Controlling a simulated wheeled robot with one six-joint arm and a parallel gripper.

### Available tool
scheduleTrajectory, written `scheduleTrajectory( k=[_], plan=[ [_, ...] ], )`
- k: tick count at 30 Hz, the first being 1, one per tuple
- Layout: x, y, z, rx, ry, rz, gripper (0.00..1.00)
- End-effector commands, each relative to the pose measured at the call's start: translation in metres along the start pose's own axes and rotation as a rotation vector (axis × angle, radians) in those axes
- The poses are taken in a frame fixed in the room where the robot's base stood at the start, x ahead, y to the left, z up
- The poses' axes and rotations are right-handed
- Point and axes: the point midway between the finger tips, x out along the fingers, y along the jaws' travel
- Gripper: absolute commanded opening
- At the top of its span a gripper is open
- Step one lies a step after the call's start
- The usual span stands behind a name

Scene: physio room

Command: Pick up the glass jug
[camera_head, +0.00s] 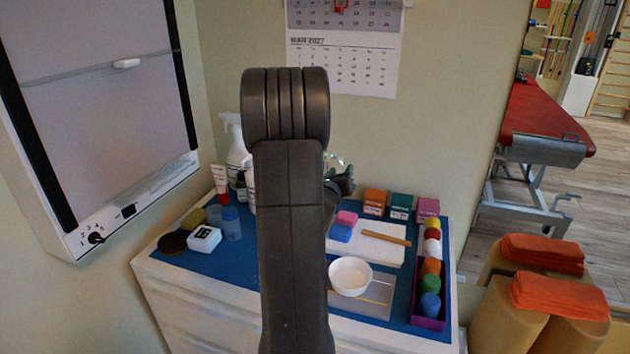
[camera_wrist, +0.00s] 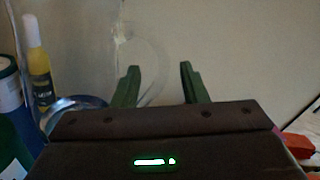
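The clear glass jug (camera_wrist: 75,50) fills the left of the wrist view, upright, with its curved handle (camera_wrist: 158,60) facing right. My gripper (camera_wrist: 159,68) has two green fingers standing apart. The handle's curve shows between and behind them; I cannot tell whether it lies inside the grip or beyond it. Neither finger is seen closed on it. In the head view my arm hides most of the jug, and only a bit of its glassy rim (camera_head: 336,159) shows beside my dark gripper parts.
The blue-topped cabinet (camera_head: 205,262) holds a white bowl (camera_head: 350,273), a purple tray (camera_head: 430,322) of coloured rolls, several small boxes (camera_head: 400,206) and a spray bottle (camera_head: 237,150). In the wrist view, a yellow bottle (camera_wrist: 38,70) stands behind the jug. The wall is close behind.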

Motion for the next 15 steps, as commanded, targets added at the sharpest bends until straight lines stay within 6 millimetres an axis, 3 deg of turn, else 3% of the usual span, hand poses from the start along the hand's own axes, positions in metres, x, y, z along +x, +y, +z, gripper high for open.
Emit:
scheduleTrajectory(
  k=[9, 15],
  plan=[
    [0.042, -0.004, 0.003, 0.001, 0.000, -0.001, 0.40],
    [0.051, -0.004, 0.002, 0.000, 0.000, 0.000, 0.40]
  ],
)
